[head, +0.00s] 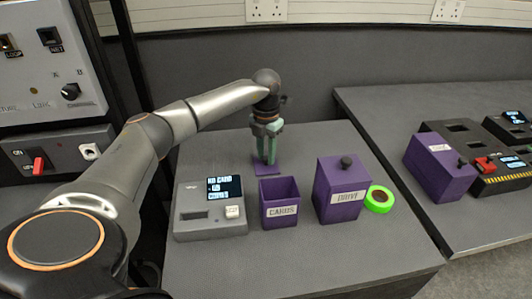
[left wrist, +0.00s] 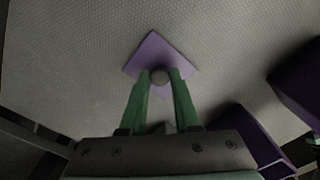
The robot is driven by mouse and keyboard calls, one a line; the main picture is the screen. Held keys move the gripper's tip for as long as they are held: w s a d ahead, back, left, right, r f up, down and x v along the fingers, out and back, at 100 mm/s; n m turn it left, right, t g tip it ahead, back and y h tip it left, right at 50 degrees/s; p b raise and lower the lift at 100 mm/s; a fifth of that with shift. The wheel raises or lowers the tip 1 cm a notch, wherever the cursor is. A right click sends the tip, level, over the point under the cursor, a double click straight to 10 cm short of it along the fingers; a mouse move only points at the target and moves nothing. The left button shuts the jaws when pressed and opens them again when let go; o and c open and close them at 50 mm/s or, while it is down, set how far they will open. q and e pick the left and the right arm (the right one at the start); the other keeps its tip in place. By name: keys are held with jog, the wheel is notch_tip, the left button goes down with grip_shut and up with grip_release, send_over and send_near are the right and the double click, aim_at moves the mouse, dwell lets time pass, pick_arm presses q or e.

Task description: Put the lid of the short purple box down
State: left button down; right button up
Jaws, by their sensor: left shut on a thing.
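The short purple box (head: 280,214), labelled CARDS, stands open on the table. Its square purple lid (head: 267,169) is just behind it, level and at or very near the tabletop; I cannot tell whether it touches. My left gripper (head: 267,158) points down and is shut on the lid's knob. In the left wrist view the gripper (left wrist: 160,76) has its green fingers on both sides of the round grey knob, with the lid (left wrist: 153,48) beyond them. My right gripper is not in view.
A taller purple box (head: 339,200) labelled DRIVE, with a knobbed lid, stands right of the CARDS box. A green tape roll (head: 379,199) lies beside it. A grey card reader (head: 210,212) is at the left. Another purple box (head: 436,170) is on the right table.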

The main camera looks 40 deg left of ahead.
aim_at(266, 158)
pick_arm(q)
jog(key=c, duration=0.6)
grip_release()
jog(key=shift+c, duration=0.2)
notch_tip(266, 158, up, 12)
jog(key=p, duration=0.1)
jog(key=shift+r, duration=0.15)
